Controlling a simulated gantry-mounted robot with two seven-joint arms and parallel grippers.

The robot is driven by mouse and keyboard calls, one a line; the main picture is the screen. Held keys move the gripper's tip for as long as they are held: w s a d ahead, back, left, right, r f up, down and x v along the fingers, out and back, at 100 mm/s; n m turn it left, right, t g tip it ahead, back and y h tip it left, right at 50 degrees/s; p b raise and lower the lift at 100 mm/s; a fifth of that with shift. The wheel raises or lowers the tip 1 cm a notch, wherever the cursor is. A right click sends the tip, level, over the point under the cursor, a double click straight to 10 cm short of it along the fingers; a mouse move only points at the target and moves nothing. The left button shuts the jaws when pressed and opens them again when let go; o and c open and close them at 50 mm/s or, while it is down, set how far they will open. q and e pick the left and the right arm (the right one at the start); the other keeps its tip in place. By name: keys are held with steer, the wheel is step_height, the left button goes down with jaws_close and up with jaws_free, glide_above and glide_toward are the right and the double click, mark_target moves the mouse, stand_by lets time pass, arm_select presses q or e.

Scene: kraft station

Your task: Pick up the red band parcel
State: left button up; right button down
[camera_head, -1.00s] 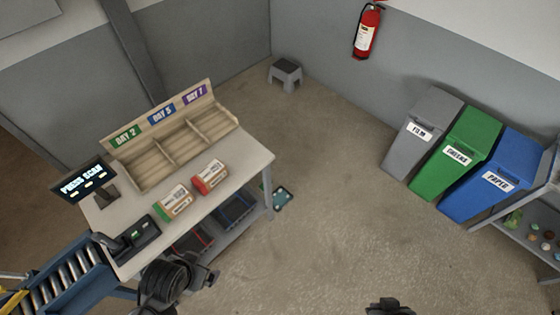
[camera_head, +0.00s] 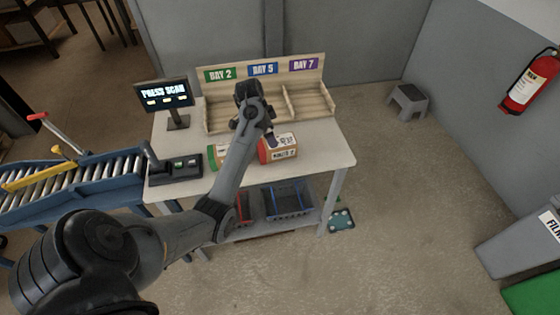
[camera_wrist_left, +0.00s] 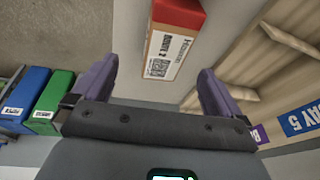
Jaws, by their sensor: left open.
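The red band parcel (camera_head: 283,149) is a small brown and white box with a red end, resting on the table in front of the sorting rack. It shows in the left wrist view (camera_wrist_left: 176,48) with its printed label, ahead of and between the fingers. My left gripper (camera_wrist_left: 157,70) is open and empty, its two purple fingers apart. In the head view my left arm reaches over the table and its wrist is just above and behind the parcel, partly hiding the gripper. My right gripper is out of view.
The green band parcel (camera_head: 214,153) is left of the red one, partly hidden by my arm. The rack (camera_head: 312,100) with bay signs stands behind. A screen (camera_head: 163,94), a scanner unit (camera_head: 178,168) and a roller conveyor (camera_head: 75,180) are at left. The table's right side is clear.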

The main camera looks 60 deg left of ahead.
mark_target(279, 145)
arm_select(q)
steer(key=shift+w+a+f+t+h+b, duration=0.25)
steer(key=shift+w+a+f+b, duration=0.1)
steer(key=shift+a+b, duration=0.15)
steer(key=shift+w+a+f+t+h+b, duration=0.25)
steer(key=shift+a+f+b, duration=0.1)
steer(key=shift+a, duration=0.1)
steer(key=shift+w+a+f, duration=0.1)
steer(key=shift+w+a, duration=0.05)
steer(key=b+x, duration=0.1)
steer(key=x, duration=0.4)
steer(key=shift+w, duration=0.1)
steer(key=shift+h, duration=0.3)
steer(key=shift+b+x, duration=0.75)
steer(key=shift+x, duration=1.85)
steer(key=shift+f, duration=0.1)
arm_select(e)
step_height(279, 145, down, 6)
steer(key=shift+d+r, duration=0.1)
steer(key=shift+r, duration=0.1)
arm_select(q)
steer(key=shift+f, duration=0.25)
steer(key=shift+c, duration=0.3)
steer(key=c, duration=1)
steer(key=shift+c, duration=0.6)
